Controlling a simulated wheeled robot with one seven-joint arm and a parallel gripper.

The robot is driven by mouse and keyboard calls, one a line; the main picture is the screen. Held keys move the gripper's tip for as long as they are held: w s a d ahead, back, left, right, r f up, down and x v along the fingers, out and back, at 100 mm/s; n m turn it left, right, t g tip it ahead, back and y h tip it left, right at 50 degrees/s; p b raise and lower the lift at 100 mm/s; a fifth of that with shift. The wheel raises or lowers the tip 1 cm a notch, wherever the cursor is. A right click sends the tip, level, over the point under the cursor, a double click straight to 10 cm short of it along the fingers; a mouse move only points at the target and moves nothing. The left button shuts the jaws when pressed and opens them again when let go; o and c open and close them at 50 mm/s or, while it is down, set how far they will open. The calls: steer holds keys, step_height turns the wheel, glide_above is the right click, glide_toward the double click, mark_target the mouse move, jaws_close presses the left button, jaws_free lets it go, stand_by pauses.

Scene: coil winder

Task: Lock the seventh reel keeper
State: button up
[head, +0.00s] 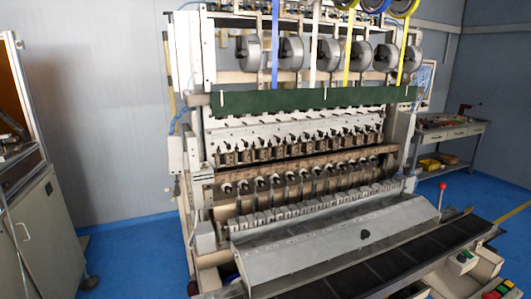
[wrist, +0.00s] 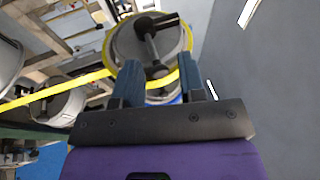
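In the wrist view, a grey reel with a yellow rim (wrist: 122,45) faces my gripper. A dark keeper (wrist: 150,42) stands at its centre, with a rounded end near the gap between my fingers. My gripper (wrist: 160,72) is open, its two blue-grey fingers apart on either side of that end; I cannot tell whether they touch it. My gripper is not in the head view. I cannot tell which reel is the seventh.
The coil winder has a row of grey drums (head: 330,52) and a green panel (head: 310,98) below them. Blue and yellow tapes (head: 348,55) hang in front. A cabinet (head: 35,230) stands left, a workbench (head: 450,140) right. In the wrist view, a grey wall (wrist: 260,80) lies right.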

steer(key=s, duration=0.7)
steer(key=shift+d, duration=0.4)
stand_by(0.4)
steer(key=shift+s, duration=0.15)
steer(key=s+d+f+n+g+h, duration=0.1)
steer(key=s+d+f+n+g, duration=0.2)
steer(key=s+f, duration=1.6)
steer(key=s+d+f+n+g+h, duration=0.1)
steer(key=s+d+f+n+g, duration=0.2)
steer(key=s+f+n+g, duration=0.9)
steer(key=s+f+n, duration=0.1)
steer(key=s+f, duration=0.6)
steer(key=f, duration=0.1)
steer(key=shift+s+d+h, duration=0.15)
steer(key=shift+s+h, duration=0.05)
steer(key=shift+h, duration=0.2)
